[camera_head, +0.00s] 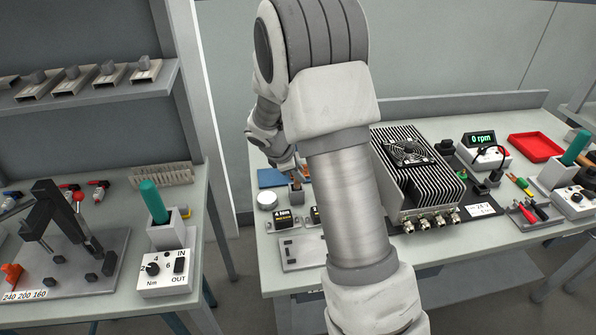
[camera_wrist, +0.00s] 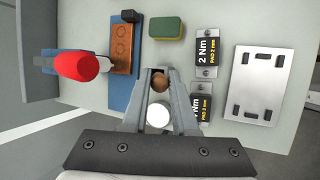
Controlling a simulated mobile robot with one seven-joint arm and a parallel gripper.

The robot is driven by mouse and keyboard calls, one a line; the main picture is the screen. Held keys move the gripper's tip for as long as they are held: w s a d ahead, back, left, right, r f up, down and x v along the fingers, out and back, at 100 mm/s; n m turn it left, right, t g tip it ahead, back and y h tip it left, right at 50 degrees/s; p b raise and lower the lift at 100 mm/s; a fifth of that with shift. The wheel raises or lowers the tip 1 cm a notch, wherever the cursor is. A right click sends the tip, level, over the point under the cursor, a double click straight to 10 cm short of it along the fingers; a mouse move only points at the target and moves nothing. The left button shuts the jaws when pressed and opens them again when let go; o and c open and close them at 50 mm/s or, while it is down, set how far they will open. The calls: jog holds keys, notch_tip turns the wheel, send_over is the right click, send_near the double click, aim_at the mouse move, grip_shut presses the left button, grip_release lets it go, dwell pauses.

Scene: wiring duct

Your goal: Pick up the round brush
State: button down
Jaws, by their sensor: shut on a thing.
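My gripper (camera_wrist: 160,76) is shut on a small brown round-topped thing (camera_wrist: 160,82), which I take to be the round brush, seen end-on from above. Grey walls show around it between the fingers; I cannot tell whether it stands in a holder or is clear of one. Its lower part is hidden. In the head view my gripper (camera_head: 293,168) is low over the right bench's left end, partly hidden by my arm.
A white round jar (camera_wrist: 158,116) is close to the fingers. A copper plate (camera_wrist: 122,48) lies on a blue mat, left of it a red-topped thing (camera_wrist: 78,66). A sponge (camera_wrist: 167,27), black pad blocks (camera_wrist: 207,48) and a metal plate (camera_wrist: 262,85) lie around. A finned box (camera_head: 410,165) stands right.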

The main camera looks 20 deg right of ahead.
notch_tip(320, 180, up, 6)
jog(key=s+f, duration=0.1)
jog(key=s, duration=0.1)
jog(key=s+a+r+g, duration=0.1)
jog(key=s+a+g, duration=0.1)
jog(key=s, duration=0.8)
jog(key=s+a+r+n+g+p, duration=0.1)
jog(key=s+a+g, duration=0.1)
jog(key=s, duration=0.8)
jog(key=shift+s+a+r+y, duration=0.25)
jog(key=shift+r+y, duration=0.1)
jog(key=shift+y, duration=0.05)
jog(key=shift+r+p, duration=0.1)
jog(key=shift+p, duration=0.2)
jog(key=shift+r+p, duration=1.85)
jog(key=shift+r, duration=0.05)
